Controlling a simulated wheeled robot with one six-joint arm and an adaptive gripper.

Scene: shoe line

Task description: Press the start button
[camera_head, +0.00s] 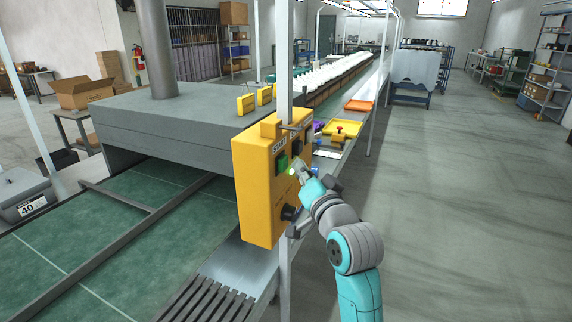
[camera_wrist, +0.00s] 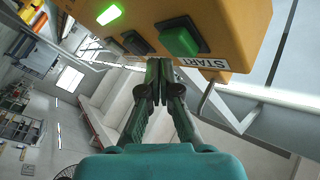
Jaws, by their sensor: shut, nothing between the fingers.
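The yellow control box (camera_head: 258,190) is mounted on a post beside the conveyor. Its green start button (camera_head: 283,163) sits under a white label in the head view. In the wrist view the square green start button (camera_wrist: 180,41) is next to the START label (camera_wrist: 203,63). My gripper (camera_head: 299,168) is in front of the box face, right of the start button. In the wrist view my gripper (camera_wrist: 160,64) has its fingers together and empty, with the tips near the green button and a dark button (camera_wrist: 136,42). I cannot tell whether the tips touch the box.
A lit green lamp (camera_wrist: 110,14) is on the box. A black knob (camera_head: 289,212) sits low on the box. The green conveyor belt (camera_head: 150,240) runs at the left under a grey hood (camera_head: 160,115). An orange tray (camera_head: 358,105) lies behind. The floor at right is clear.

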